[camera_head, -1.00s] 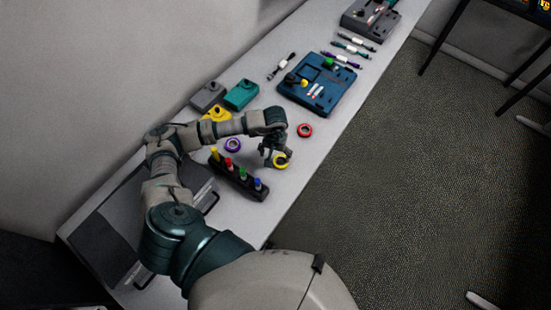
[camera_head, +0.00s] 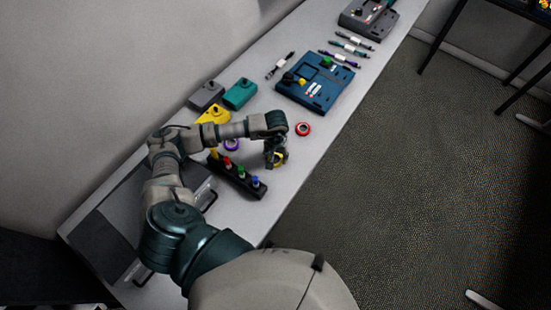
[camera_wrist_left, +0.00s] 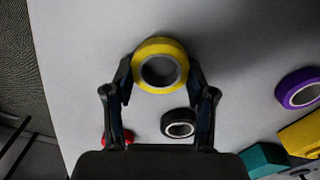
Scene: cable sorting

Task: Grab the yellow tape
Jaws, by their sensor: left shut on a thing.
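The yellow tape (camera_head: 280,160) is a ring roll at the near part of the white table, partly covered by my left gripper in the head view. My left gripper (camera_head: 275,158) is shut on it. In the left wrist view, the yellow tape (camera_wrist_left: 137,77) sits between the two fingers of my left gripper (camera_wrist_left: 160,82), with a finger against each side. Whether the tape is clear of the table is hard to tell. My right gripper is not in view.
A red tape (camera_head: 303,129) and a purple tape (camera_head: 232,145) lie nearby; a black tape (camera_wrist_left: 179,123) shows in the wrist view. A dark rack (camera_head: 240,182) with coloured pegs stands close to the gripper. A blue board (camera_head: 316,86) lies farther back. The table's right edge is near.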

